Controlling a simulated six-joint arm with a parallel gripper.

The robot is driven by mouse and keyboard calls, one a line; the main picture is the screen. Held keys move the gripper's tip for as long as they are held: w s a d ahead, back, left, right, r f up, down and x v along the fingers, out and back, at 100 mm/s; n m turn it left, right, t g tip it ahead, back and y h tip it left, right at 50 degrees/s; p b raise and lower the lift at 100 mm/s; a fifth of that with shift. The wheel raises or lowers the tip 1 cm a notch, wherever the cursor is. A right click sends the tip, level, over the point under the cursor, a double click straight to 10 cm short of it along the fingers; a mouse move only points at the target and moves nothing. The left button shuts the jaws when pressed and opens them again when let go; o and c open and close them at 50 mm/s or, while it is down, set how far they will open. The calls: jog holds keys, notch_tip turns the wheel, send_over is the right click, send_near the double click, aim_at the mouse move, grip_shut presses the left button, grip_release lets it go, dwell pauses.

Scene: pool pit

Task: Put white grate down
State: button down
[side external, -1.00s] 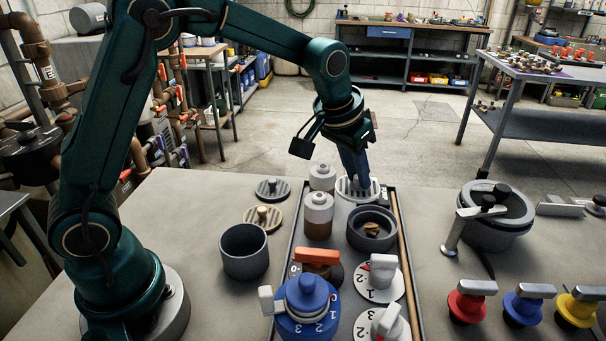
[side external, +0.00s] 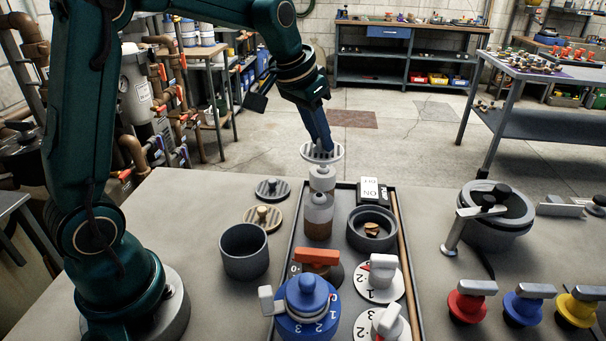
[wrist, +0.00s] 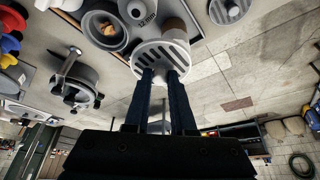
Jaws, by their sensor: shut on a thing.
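The white grate (side external: 323,153) is a round slotted disc, held level in the air above the back end of the tray (side external: 404,287). My gripper (side external: 325,146) points down from above and is shut on it. In the wrist view the two fingers of my gripper (wrist: 165,75) close in at the middle of the white grate (wrist: 172,52).
A grey grate (side external: 272,189) and a tan grate (side external: 262,217) lie on the table left of the tray. An empty dark pot (side external: 244,251) stands in front of them. A white ON/OFF switch (side external: 370,190) sits at the tray's back end.

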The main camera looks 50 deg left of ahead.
jog(key=shift+a+f, duration=0.3)
jog(key=s+a+f+n+y, duration=0.1)
jog(key=s+a+f+n, duration=0.15)
jog(key=a, duration=0.35)
jog(key=s+a+f+n+g+y, duration=0.1)
jog(key=s+a+n, duration=0.25)
jog(key=a, duration=0.25)
jog(key=s+a+f+n+y, duration=0.1)
jog(key=s+a+f+n, duration=0.2)
jog(key=a, duration=0.4)
jog(key=shift+s+f, duration=0.25)
jog(key=shift+f, duration=0.95)
jog(key=shift+s+f, duration=0.2)
jog(key=shift+f, duration=0.95)
jog(key=shift+s+f, duration=0.25)
jog(key=shift+f, duration=0.95)
jog(key=shift+d+f, duration=0.1)
jog(key=shift+f, duration=0.05)
jog(key=c, duration=0.8)
grip_release()
jog(key=shift+o, duration=0.2)
